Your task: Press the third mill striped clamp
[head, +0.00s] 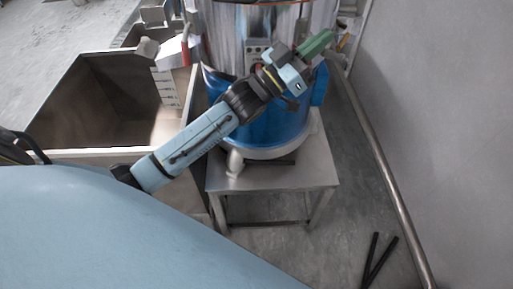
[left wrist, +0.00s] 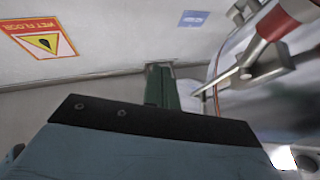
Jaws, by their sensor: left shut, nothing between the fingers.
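The mill (head: 285,130) is a large silvery drum with a blue lower body, on a metal stand. My left arm reaches across its front. My left gripper (head: 316,43) has green fingers, held together and empty, near the drum's upper right side. The shut fingers (left wrist: 163,88) also show in the left wrist view. To their right there is a metal clamp (left wrist: 255,72) with a red handle (left wrist: 284,18); its pointed end is close to the fingers, but I cannot tell whether they touch. Stripes on the clamp are not clear. My right gripper is out of view.
A metal bin (head: 115,105) stands left of the mill. The metal stand (head: 272,180) is under the mill. A grey wall (head: 440,110) with a pipe (head: 385,165) along its foot bounds the right side. Two black bars (head: 380,260) lie on the floor. A wet-floor sign (left wrist: 42,41) is on the wall.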

